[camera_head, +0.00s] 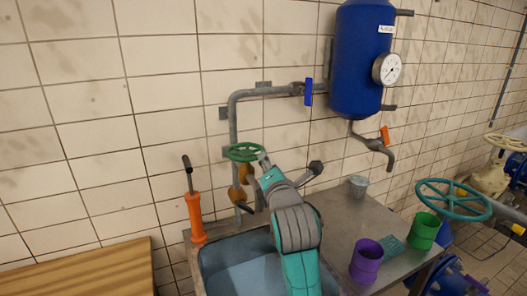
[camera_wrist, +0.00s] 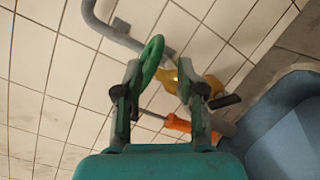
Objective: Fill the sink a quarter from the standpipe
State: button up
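The standpipe (camera_head: 234,125) is a grey pipe on the tiled wall, with a green handwheel (camera_head: 243,152) and brass fittings (camera_head: 238,194) low down. The sink (camera_head: 225,262) has a blue-grey inside; a paler area shows in it, but I cannot tell whether it is water. My gripper (camera_head: 264,170) is just right of the handwheel. In the wrist view my gripper (camera_wrist: 160,78) is open, its fingers apart. The handwheel (camera_wrist: 151,58) shows edge-on by the left fingertip; I cannot tell whether they touch. The brass fitting (camera_wrist: 196,82) shows by the right finger. My arm hides part of the sink.
An orange hand pump (camera_head: 195,216) stands left of the sink. A blue tank (camera_head: 358,62) with a gauge hangs above the counter (camera_head: 340,212). A purple cup (camera_head: 366,261), green cup (camera_head: 423,231) and grey cup (camera_head: 358,187) stand at right. A wooden surface (camera_head: 85,272) is at left.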

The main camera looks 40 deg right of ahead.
aim_at(263, 149)
jog(key=x, duration=0.9)
jog(key=shift+d, duration=0.1)
grip_shut()
